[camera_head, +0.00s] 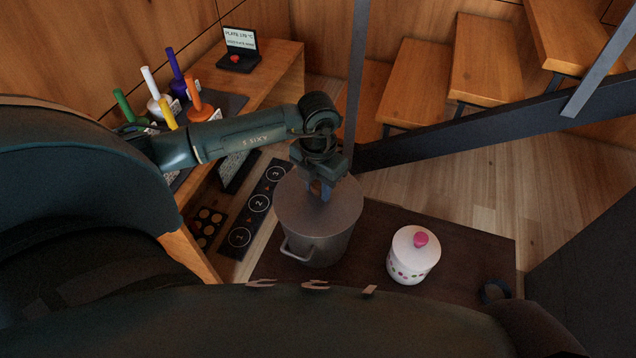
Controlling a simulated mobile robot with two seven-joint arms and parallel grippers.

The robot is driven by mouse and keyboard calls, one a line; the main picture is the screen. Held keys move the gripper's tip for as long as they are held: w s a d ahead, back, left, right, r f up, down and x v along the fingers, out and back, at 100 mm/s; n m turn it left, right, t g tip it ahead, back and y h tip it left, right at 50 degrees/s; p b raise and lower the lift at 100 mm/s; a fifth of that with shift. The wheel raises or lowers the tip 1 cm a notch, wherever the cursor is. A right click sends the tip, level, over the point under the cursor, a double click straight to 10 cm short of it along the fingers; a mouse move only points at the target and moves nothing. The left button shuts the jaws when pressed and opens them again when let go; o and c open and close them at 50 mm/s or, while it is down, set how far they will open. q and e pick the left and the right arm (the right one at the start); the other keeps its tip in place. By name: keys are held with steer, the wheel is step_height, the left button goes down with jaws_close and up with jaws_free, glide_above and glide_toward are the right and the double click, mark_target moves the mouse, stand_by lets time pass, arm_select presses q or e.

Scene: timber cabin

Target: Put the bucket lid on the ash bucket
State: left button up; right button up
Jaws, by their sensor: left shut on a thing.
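The ash bucket (317,247) is a grey metal pail with a side handle, standing on a dark brown surface in the middle of the view. The flat grey bucket lid (340,212) covers its top, with its edge in line with the rim. I cannot tell whether it rests fully on the rim or is slightly above it. My left gripper (320,193) points down at the lid's middle and is shut on it; the part it grips is mostly hidden by the fingers. My right gripper is not in view.
A white jar with a pink knob (414,255) stands right of the bucket, and a dark blue ring (495,291) lies further right. A wooden desk with coloured-handled tools (195,105) and a small screen (240,45) is at left. Stairs (490,60) rise behind.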

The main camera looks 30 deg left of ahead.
arm_select(q)
steer(key=shift+f, duration=0.2)
steer(key=o, duration=1.1)
steer(key=shift+o, duration=0.2)
step_height(320, 180, up, 13)
steer(key=shift+r, duration=0.15)
